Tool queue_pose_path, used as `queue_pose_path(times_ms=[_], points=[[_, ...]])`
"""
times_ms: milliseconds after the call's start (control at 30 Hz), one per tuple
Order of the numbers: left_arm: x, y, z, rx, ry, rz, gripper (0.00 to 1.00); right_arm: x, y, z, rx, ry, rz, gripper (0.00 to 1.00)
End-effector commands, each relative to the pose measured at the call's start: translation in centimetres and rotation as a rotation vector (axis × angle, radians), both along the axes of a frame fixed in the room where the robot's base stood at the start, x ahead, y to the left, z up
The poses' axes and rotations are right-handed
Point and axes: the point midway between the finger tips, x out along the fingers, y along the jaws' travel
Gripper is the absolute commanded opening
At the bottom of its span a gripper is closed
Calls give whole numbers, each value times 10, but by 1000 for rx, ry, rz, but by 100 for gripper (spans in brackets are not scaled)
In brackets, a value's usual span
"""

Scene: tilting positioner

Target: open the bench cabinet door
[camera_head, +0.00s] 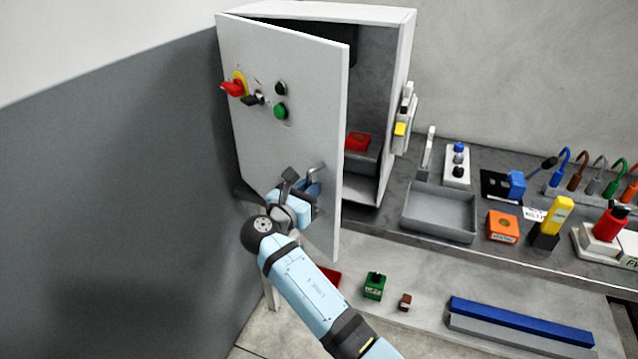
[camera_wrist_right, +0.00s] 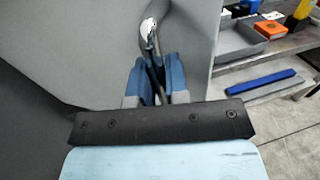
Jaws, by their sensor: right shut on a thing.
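The white bench cabinet (camera_head: 411,50) stands at the back left of the bench. Its door (camera_head: 300,95) is hinged on the left and stands partly open, with the grey interior showing past its free edge. A metal handle (camera_head: 318,170) sits low on the door near that free edge. My right gripper (camera_head: 310,187) is at the handle, and in the right wrist view its blue fingers (camera_wrist_right: 155,75) are shut on the handle (camera_wrist_right: 150,40). The fingertips partly hide the handle. My left gripper is in neither view.
Inside the cabinet is a red item (camera_head: 357,141). A grey tray (camera_head: 440,212), an orange box (camera_head: 503,226) and several tools stand on the bench to the right. A grey wall panel (camera_head: 120,180) is close on the left. A lower shelf holds a green block (camera_head: 374,286) and a blue bar (camera_head: 520,322).

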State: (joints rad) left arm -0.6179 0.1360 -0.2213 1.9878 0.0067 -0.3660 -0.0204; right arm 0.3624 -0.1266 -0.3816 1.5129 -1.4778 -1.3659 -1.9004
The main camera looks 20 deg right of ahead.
Motion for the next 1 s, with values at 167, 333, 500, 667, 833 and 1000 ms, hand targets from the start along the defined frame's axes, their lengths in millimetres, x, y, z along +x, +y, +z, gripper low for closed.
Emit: queue_pose_path(times_ms=[167, 333, 500, 667, 833, 1000], points=[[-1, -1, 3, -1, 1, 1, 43, -3, 13, -1, 1, 3, 2, 0], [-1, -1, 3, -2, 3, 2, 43, -3, 18, -1, 0, 3, 1, 0], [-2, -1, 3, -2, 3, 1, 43, -4, 19, -1, 0, 2, 1, 0], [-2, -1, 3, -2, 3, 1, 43, -4, 19, -1, 0, 2, 1, 0], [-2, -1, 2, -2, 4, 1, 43, -4, 19, -1, 0, 2, 2, 33], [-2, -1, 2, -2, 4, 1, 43, -3, 19, -1, 0, 1, 1, 39]])
